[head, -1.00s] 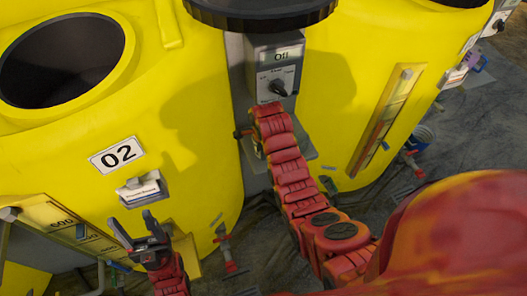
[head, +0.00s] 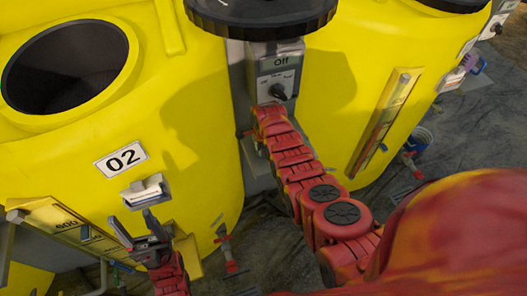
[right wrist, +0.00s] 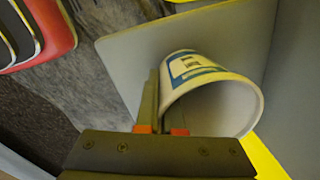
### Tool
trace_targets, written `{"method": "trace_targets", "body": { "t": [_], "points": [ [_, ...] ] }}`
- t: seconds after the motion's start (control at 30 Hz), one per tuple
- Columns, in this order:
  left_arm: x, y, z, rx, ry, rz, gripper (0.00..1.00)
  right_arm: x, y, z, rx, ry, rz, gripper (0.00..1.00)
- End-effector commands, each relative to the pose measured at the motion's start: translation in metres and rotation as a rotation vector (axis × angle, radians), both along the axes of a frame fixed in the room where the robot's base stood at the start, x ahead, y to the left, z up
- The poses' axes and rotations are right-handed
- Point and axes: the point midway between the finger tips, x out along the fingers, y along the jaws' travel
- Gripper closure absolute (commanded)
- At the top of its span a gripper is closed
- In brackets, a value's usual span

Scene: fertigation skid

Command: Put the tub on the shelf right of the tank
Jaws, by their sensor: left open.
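The tub (right wrist: 215,95) is white with a blue and white label. In the right wrist view its open mouth faces me, and it stands against a flat grey panel (right wrist: 150,50), which may be the shelf. My right gripper (right wrist: 158,85) has its fingers close together at the tub's left wall and appears shut on that wall. In the head view my right arm reaches to the gap between the yellow tanks and hides its gripper and the tub. The tank marked 02 (head: 190,120) is on the left. My left gripper (head: 132,225) is open and empty in front of it.
A grey control box (head: 278,72) reading Off is fixed between the tanks, above my right arm's end. A second yellow tank (head: 335,90) stands right. A label holder (head: 146,190) juts from tank 02.

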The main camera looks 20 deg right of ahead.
Motion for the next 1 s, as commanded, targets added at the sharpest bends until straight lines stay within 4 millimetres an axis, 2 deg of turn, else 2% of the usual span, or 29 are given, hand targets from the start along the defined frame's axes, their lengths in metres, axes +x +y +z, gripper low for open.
{"method": "trace_targets", "body": {
  "t": [0.4, 0.5, 0.6, 1.0],
  "points": [
    [0.0, 0.0, -0.0041, 0.0, 0.0, 0.0, 0.38, -0.0003, 0.0002, -0.0056, 0.0, 0.0, 0.0, 1.0],
    [-0.0001, 0.0, -0.0022, 0.0, 0.0, 0.0, 0.38, -0.0003, 0.0002, -0.004, 0.0, 0.0, 0.0, 0.79],
    [0.0, 0.0, -0.0022, 0.0, 0.0, 0.0, 0.38, -0.0003, 0.0001, -0.004, 0.0, 0.0, 0.0, 0.66],
    [0.0, 0.0, 0.0, 0.0, 0.0, 0.0, 0.38, 0.0006, 0.0002, 0.0011, 0.0, -0.003, 0.0, 0.66]
  ]
}}
